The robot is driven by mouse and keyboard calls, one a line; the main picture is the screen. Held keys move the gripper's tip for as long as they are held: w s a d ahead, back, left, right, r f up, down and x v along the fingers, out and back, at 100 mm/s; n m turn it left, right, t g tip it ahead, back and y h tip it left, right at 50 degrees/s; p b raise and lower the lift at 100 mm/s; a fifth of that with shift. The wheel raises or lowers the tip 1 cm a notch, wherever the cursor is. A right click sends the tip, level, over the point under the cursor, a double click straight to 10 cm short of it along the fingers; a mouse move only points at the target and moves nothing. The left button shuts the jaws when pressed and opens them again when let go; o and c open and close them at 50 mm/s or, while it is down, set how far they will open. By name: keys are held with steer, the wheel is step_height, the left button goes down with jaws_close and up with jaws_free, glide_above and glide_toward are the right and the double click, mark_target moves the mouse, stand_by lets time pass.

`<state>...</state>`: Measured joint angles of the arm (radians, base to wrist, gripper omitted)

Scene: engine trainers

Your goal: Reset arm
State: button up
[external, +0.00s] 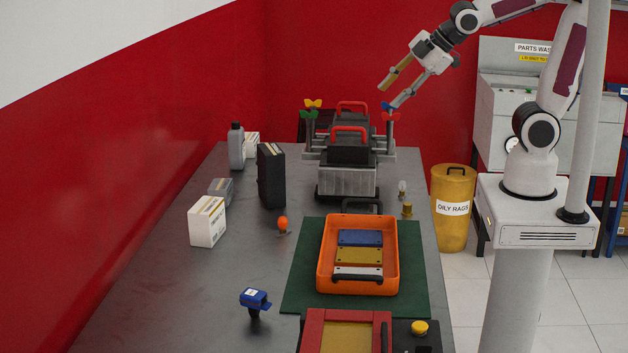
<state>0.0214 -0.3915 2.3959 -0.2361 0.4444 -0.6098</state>
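My gripper (388,94) is raised at the upper right of the external view, with its two fingers spread apart and nothing visible between them. Its lower fingertip overlaps, in the picture, the blue wing knob (385,105) on the right post of the engine trainer (347,180). I cannot tell how far apart they are in depth.
An orange tray (324,250) with blue, yellow and white bars lies on a green mat (300,285). A blue-topped item (254,299) is near the front. An oily rags bin (453,225) stands right of the table (180,290).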

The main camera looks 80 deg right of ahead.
steer(key=s+a+m+g, duration=0.1)
steer(key=s+m, duration=0.3)
steer(key=s, duration=0.3)
steer(key=s+a+f+m+g+y, duration=0.1)
steer(key=s+m, duration=0.3)
steer(key=s, duration=0.4)
steer(key=shift+s+a+f+m, duration=0.2)
steer(key=shift+a+m, duration=0.2)
steer(key=shift+a, duration=0.35)
